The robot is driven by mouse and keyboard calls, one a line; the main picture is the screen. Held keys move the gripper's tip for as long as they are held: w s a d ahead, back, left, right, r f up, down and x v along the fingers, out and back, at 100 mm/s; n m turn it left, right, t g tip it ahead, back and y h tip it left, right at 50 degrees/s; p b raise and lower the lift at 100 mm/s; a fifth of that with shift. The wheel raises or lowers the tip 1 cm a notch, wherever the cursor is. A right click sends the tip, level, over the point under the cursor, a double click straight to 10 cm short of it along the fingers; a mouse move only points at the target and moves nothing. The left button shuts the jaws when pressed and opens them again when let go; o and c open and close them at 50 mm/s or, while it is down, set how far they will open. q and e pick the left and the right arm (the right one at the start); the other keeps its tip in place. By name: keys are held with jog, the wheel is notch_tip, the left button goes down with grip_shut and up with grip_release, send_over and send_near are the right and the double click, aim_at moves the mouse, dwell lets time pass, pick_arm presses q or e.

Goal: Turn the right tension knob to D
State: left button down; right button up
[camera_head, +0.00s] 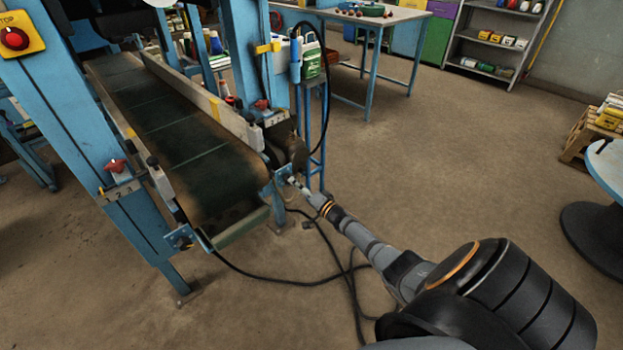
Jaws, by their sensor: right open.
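The right tension knob seems to be at the small blue bracket (284,173) on the near right corner of the conveyor. The knob itself is too small to make out and is partly hidden by my gripper, and no letter on it can be read. My right gripper (296,184) is open with its fingertips close to this bracket. I cannot tell if they touch it. A matching blue bracket (180,238) sits at the near left corner. My left gripper is not in view.
The conveyor belt (185,130) runs between blue posts. Red knobs with number plates sit on the left post (115,166) and right post (262,104). A red stop button (14,38) is at upper left. Black cables (350,280) lie on the floor below my right arm. A round blue table (606,165) stands right.

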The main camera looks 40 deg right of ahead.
jog(key=s, duration=0.9)
jog(key=shift+d, duration=0.35)
jog(key=shift+f, duration=0.1)
jog(key=s+a+f+n+g+h+p, duration=0.1)
jog(key=s+f+n+g+h+p, duration=0.2)
jog(key=s+f, duration=0.65)
jog(key=s+a+f+n+g+p, duration=0.1)
jog(key=s+a+f+g+p, duration=0.15)
jog(key=s+f+g, duration=0.65)
jog(key=s+a+f+n+g+p, duration=0.1)
jog(key=s+a+f+n, duration=0.1)
jog(key=s, duration=0.6)
jog(key=s+a+f+n+g+p, duration=0.2)
jog(key=s+a+f, duration=0.3)
jog(key=s, duration=0.4)
jog(key=s+a+f+n+g+p, duration=0.1)
jog(key=s+a+f+n, duration=0.2)
jog(key=s, duration=0.5)
jog(key=shift+s+a+f+n+g+y+p, duration=0.35)
jog(key=shift+a+f+g+p, duration=0.1)
jog(key=shift+a, duration=0.35)
